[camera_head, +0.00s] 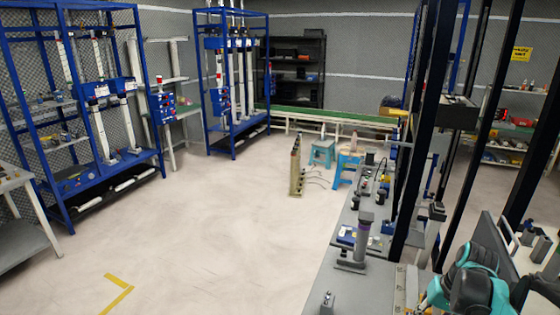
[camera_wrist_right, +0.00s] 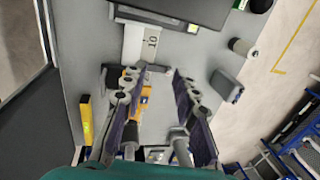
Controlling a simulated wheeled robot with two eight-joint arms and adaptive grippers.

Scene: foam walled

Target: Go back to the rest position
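My right gripper (camera_wrist_right: 162,75) shows in the right wrist view with its two fingers apart and nothing held between them. It points at a grey work surface (camera_wrist_right: 190,45). A yellow-orange object (camera_wrist_right: 146,92) lies beyond the fingers and is partly hidden by the left one. In the head view a teal and black arm of mine (camera_head: 474,278) is at the bottom right, beside the workbench; its fingers cannot be made out there. My left gripper is not in view.
A long workbench (camera_head: 378,290) with small devices and dark upright posts (camera_head: 425,130) stands close to my arm. In the wrist view, a dark box (camera_wrist_right: 185,10), a yellow item (camera_wrist_right: 87,122) and a grey block (camera_wrist_right: 226,87) surround the gripper. Open floor (camera_head: 200,220) lies left.

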